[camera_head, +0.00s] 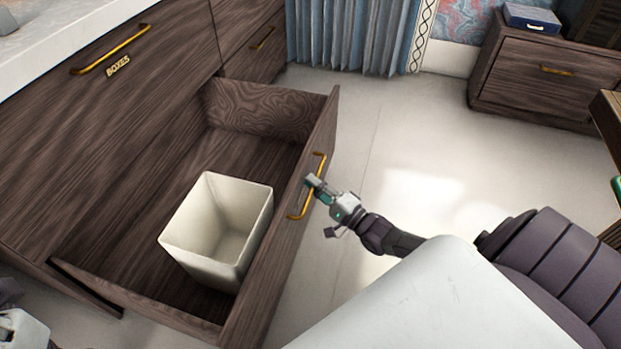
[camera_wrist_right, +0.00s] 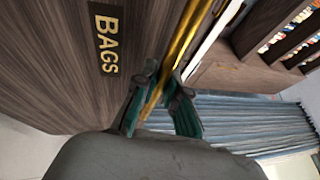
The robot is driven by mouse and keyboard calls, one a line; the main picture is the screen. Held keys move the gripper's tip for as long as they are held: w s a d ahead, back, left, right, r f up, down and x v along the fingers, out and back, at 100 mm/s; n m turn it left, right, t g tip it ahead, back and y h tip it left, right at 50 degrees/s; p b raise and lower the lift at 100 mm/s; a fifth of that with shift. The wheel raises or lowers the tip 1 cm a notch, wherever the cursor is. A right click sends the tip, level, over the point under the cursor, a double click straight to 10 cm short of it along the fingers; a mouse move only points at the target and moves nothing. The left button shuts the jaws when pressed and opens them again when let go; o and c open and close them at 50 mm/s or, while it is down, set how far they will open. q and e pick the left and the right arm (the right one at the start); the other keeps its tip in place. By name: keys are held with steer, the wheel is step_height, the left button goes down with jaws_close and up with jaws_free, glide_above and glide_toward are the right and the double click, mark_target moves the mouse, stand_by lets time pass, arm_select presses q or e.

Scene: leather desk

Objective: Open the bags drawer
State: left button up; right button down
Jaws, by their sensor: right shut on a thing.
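The bags drawer (camera_head: 262,278) is a dark wood drawer, pulled well out of the cabinet in the head view. Its front carries a gold bar handle (camera_head: 308,188). In the right wrist view the gold label "BAGS" (camera_wrist_right: 106,45) shows on the drawer front beside the handle (camera_wrist_right: 182,50). My right gripper (camera_head: 314,184) is shut on the handle, with its teal fingers (camera_wrist_right: 158,100) on either side of the bar. A white open bin (camera_head: 190,232) stands inside the drawer.
Above is a closed drawer labelled "BOXES" (camera_head: 70,110) with a gold handle. A blue curtain (camera_head: 345,35) hangs at the back. A wooden nightstand (camera_head: 545,75) with a blue box (camera_head: 532,18) stands back right. The pale floor (camera_head: 420,150) right of the drawer is clear.

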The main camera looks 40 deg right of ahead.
steer(key=c, duration=1.2)
jaws_free()
steer(key=v, duration=1.2)
